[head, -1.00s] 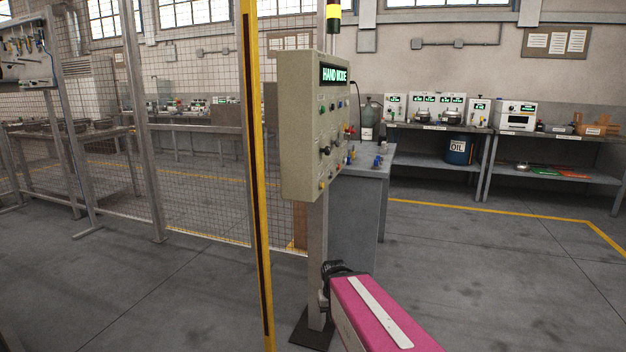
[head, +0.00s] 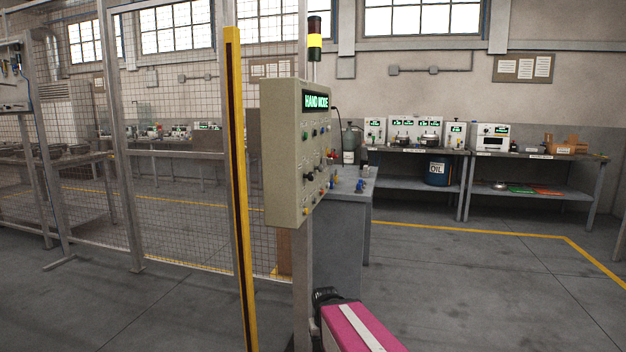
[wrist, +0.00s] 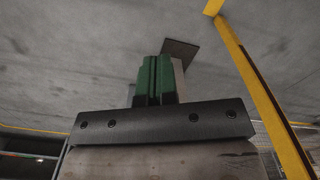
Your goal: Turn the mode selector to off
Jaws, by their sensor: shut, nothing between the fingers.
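The control panel (head: 284,154) is a beige box on a post, seen at an angle in the head view. Its display (head: 316,101) reads HAND MODE. Several knobs and buttons stand on its face, among them a black knob (head: 308,176) low on the face; which one is the mode selector I cannot tell. My gripper shows in the wrist view with its green fingers (wrist: 154,80) shut together and nothing between them. In the head view only my pink arm link shows, low and below the panel; the fingers are hidden there. The panel face is not in the wrist view.
A yellow post (head: 238,190) and a mesh fence (head: 175,130) stand left of the panel. A grey bench (head: 345,225) stands close behind it. Shelves (head: 470,153) with devices line the back wall. The floor (head: 470,290) on the right is clear.

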